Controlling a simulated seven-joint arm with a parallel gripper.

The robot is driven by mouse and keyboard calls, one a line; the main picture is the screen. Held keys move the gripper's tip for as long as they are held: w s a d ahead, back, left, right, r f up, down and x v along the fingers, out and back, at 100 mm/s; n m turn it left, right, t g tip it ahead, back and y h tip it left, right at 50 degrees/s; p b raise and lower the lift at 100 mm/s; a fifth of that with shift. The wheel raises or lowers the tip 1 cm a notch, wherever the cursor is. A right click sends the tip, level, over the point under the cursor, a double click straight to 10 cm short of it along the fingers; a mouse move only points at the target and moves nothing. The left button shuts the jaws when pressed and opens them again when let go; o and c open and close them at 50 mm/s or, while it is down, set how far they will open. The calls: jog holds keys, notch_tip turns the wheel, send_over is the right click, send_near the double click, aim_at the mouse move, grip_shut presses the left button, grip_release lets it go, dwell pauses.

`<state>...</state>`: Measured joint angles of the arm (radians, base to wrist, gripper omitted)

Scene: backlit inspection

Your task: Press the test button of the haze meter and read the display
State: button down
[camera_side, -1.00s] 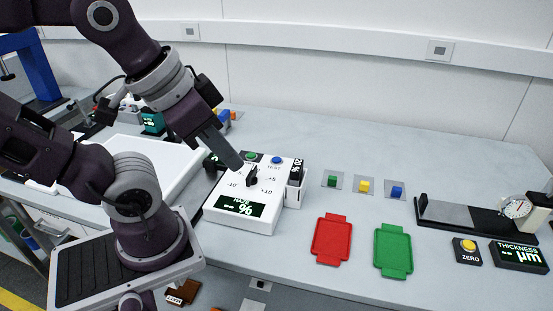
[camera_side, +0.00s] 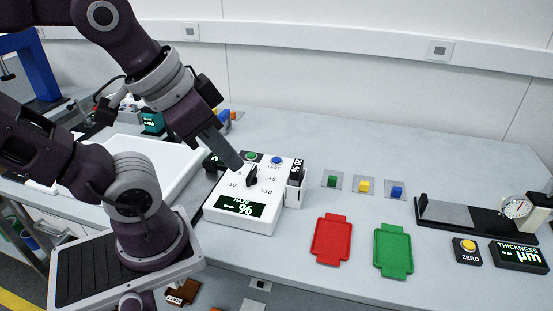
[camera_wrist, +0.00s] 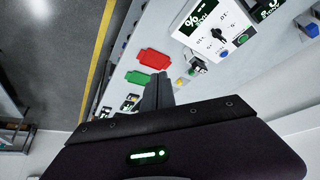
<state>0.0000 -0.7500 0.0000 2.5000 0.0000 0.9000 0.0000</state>
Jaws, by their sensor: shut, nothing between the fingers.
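The white haze meter (camera_side: 215,212) stands on the bench in the side view and shows at the top of the wrist view (camera_wrist: 232,18). Its blue test button (camera_side: 277,160) is at the back right of the top face, with a green button (camera_side: 251,157) to its left. A black dial (camera_side: 252,177) sits in the middle. The lit display (camera_side: 240,206) on the front shows a % sign; its small figures are too small to read. My gripper (camera_side: 235,163) is shut and empty. Its tip appears over the meter's left back part, left of the dial and apart from the blue button.
A red tray (camera_side: 331,240) and a green tray (camera_side: 393,251) lie right of the meter. A thickness gauge (camera_side: 480,216) stands far right. A white light panel (camera_side: 150,155) is at left.

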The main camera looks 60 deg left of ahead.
jog(key=m+t+h, duration=0.2)
jog(key=m+t, duration=0.1)
jog(key=m, duration=0.8)
send_over(273, 160)
notch_tip(273, 160, down, 11)
jog(key=shift+r, duration=0.15)
jog(key=shift+y, duration=0.3)
jog(key=shift+w+f, duration=0.1)
jog(key=shift+f, duration=4.3)
